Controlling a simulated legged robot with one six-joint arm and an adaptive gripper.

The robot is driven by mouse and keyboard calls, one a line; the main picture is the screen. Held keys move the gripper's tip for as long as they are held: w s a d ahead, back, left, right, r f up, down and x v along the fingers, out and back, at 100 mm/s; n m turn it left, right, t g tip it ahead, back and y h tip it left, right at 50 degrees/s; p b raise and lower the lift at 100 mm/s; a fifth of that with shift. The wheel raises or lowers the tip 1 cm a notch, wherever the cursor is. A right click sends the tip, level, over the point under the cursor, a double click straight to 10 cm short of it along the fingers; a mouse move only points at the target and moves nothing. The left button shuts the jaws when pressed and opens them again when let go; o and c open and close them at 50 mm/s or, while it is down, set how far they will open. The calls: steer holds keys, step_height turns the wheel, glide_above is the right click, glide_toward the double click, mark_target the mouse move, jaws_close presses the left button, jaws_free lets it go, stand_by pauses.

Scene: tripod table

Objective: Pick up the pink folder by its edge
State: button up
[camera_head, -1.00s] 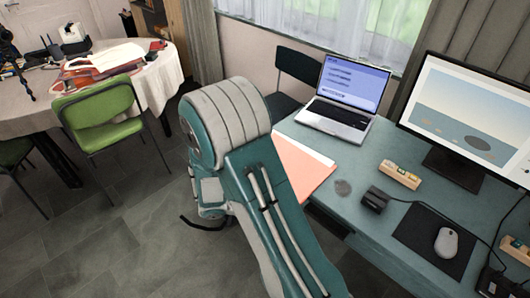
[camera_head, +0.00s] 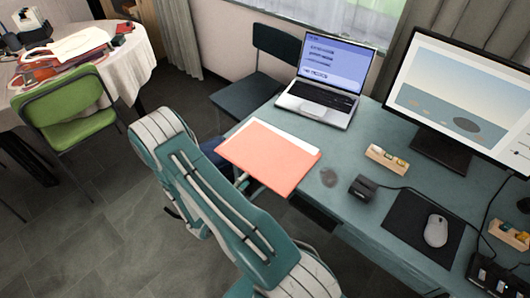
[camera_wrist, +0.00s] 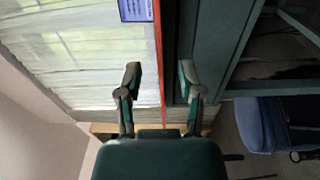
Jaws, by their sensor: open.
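The pink folder (camera_head: 268,155) lies on the teal desk (camera_head: 345,205), its near left edge reaching past the desk's edge. My gripper (camera_head: 241,181) is at that overhanging edge, mostly hidden by my arm and the folder. In the wrist view the folder (camera_wrist: 158,45) is seen edge-on as a thin red-pink line running between my open fingers (camera_wrist: 160,78). One finger is on each side, with visible gaps, so neither appears to touch it.
A laptop (camera_head: 320,88) stands behind the folder. A monitor (camera_head: 460,100), a small dark box (camera_head: 362,188), a mouse (camera_head: 436,230) and a wooden block (camera_head: 387,159) are to the right. A dark chair (camera_head: 262,75) is at the desk's far left. Floor is free at lower left.

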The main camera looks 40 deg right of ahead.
mark_target(257, 167)
steer(key=d, duration=0.4)
steer(key=w+d, duration=0.1)
steer(key=d, duration=0.1)
steer(key=shift+d, duration=0.35)
jaws_close()
